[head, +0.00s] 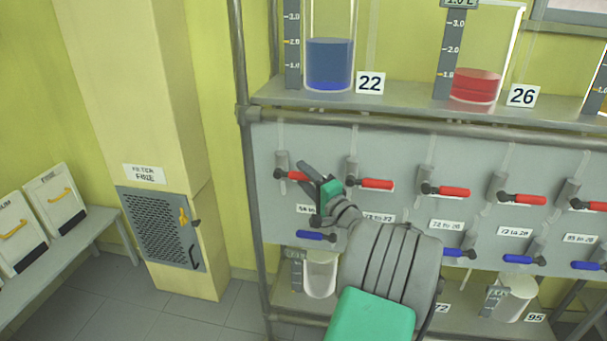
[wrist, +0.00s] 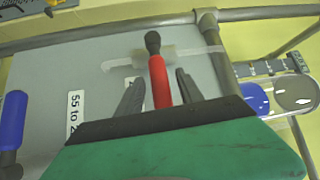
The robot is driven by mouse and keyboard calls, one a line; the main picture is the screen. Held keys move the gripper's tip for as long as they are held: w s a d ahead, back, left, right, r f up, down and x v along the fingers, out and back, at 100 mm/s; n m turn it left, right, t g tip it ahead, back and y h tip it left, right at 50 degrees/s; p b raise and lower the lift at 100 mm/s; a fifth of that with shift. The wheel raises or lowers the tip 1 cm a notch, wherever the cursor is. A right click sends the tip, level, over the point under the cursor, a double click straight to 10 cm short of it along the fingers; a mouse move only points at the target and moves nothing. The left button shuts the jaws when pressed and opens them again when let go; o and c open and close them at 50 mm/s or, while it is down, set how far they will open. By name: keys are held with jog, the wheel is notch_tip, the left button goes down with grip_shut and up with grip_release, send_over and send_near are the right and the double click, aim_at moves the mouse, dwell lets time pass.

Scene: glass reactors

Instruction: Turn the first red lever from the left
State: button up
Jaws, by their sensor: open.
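The first red lever from the left (head: 290,175) sits at the upper left of the grey panel, its handle pointing right. In the head view its right end is partly hidden by my gripper (head: 308,178). In the wrist view the red lever (wrist: 159,84) runs from a dark pivot down between the two grey fingers of my gripper (wrist: 159,78). The fingers are open, one on each side of the handle, with visible gaps; contact cannot be told. The handle's near end is hidden behind the gripper body.
More red levers, such as the second (head: 376,184), line the panel to the right. Blue levers (head: 316,236) form a lower row; one shows in the wrist view (wrist: 13,120). A shelf (head: 410,98) with glass vessels is above. A metal post (head: 243,150) stands left.

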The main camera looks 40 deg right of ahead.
jog(key=shift+w, duration=0.3)
jog(key=shift+c, duration=0.4)
grip_shut()
dwell(0.8)
